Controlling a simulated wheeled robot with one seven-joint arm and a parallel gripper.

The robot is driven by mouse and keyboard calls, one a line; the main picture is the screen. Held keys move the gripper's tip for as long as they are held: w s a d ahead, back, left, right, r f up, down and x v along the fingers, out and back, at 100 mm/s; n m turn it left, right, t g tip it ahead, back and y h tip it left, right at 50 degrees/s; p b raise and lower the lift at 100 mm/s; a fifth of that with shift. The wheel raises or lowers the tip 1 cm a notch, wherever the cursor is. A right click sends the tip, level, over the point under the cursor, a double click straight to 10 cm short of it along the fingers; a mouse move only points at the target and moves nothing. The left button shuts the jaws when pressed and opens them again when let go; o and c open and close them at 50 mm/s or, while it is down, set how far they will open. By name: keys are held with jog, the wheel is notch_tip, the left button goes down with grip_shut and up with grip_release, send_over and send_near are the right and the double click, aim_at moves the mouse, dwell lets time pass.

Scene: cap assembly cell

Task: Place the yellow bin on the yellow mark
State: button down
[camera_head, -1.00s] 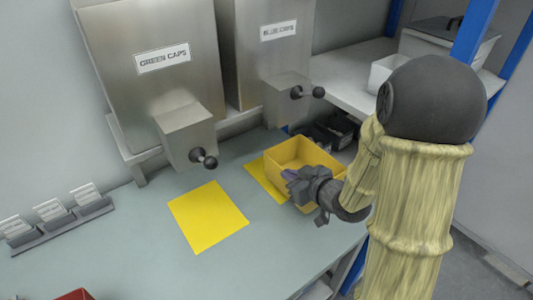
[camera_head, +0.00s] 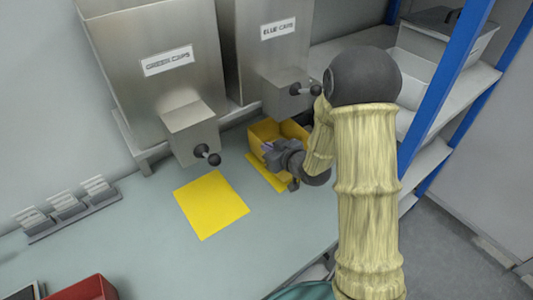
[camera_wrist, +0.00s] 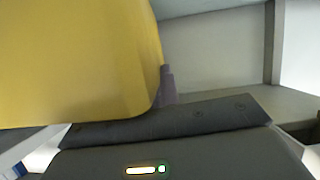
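The yellow bin (camera_head: 262,132) is below the blue caps dispenser, and my arm hides its right side. My gripper (camera_head: 272,153) is at its near wall and appears shut on it. In the wrist view the bin (camera_wrist: 80,60) fills the upper left, with one purple-grey finger beside its edge. A yellow mark (camera_head: 254,165) shows at the bin's near left side, partly hidden by bin and gripper. I cannot tell whether the bin touches the table. A second yellow mark (camera_head: 210,204) lies bare in front of the green caps dispenser.
The green caps dispenser (camera_head: 155,90) and blue caps dispenser (camera_head: 268,60) stand behind, their knobs jutting out near the bin. A shelf with blue posts (camera_head: 440,85) is at the right. A red bin (camera_head: 85,290) is at lower left. The table's middle front is clear.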

jog(key=shift+w+a, duration=0.15)
jog(key=shift+w, duration=0.05)
jog(key=shift+w+a+f, duration=0.1)
jog(key=shift+f, duration=0.75)
jog(key=shift+w+a+f, duration=0.1)
jog(key=shift+f, duration=0.75)
jog(key=shift+d+f, duration=0.1)
jog(key=shift+f, duration=0.05)
jog(key=c, duration=1.6)
grip_release()
jog(key=shift+c, duration=0.2)
